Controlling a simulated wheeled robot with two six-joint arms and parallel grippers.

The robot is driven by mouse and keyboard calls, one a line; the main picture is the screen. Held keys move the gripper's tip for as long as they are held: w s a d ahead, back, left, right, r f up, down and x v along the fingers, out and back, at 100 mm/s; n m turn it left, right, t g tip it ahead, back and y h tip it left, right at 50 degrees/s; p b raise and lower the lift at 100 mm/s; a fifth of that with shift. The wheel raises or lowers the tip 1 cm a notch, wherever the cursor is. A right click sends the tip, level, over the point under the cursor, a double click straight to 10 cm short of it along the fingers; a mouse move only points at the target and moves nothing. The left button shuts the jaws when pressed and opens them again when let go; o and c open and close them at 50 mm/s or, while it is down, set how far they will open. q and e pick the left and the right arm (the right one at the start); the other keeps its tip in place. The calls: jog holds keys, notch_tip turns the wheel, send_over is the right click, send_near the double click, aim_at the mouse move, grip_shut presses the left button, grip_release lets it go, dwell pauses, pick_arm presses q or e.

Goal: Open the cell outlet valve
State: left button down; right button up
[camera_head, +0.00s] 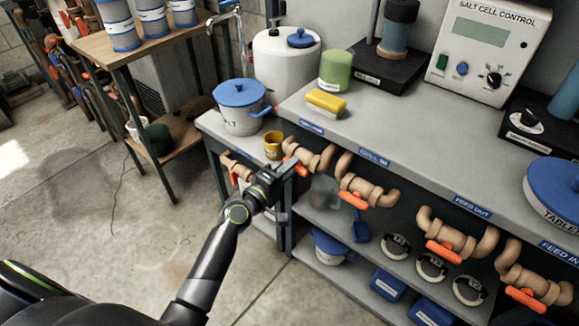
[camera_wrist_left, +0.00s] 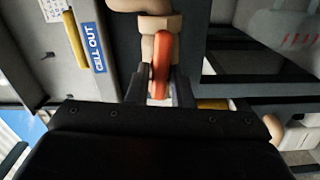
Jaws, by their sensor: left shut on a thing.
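The cell outlet valve (camera_head: 318,157) is a tan pipe fitting with an orange lever, under the front edge of the grey bench. The blue "CELL OUT" label (camera_wrist_left: 94,48) is beside it in the left wrist view. My left gripper (camera_head: 286,171) is at this valve. In the left wrist view its two fingers stand on either side of the orange lever (camera_wrist_left: 161,66), shut on it. The fingers hide part of the lever, and I cannot tell how far it is turned. My right gripper is not in view.
More valves with orange levers, including the cell inlet valve (camera_head: 364,187), line the bench edge to the right. A yellow cup (camera_head: 273,146) and a lidded white bucket (camera_head: 240,112) stand close behind my gripper. The lower shelf holds blue boxes. The concrete floor at left is open.

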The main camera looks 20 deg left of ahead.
pick_arm(q)
jog(key=shift+f+n, duration=0.1)
jog(key=shift+n, duration=0.5)
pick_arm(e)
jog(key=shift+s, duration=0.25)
pick_arm(q)
jog(key=c, duration=1.4)
grip_release()
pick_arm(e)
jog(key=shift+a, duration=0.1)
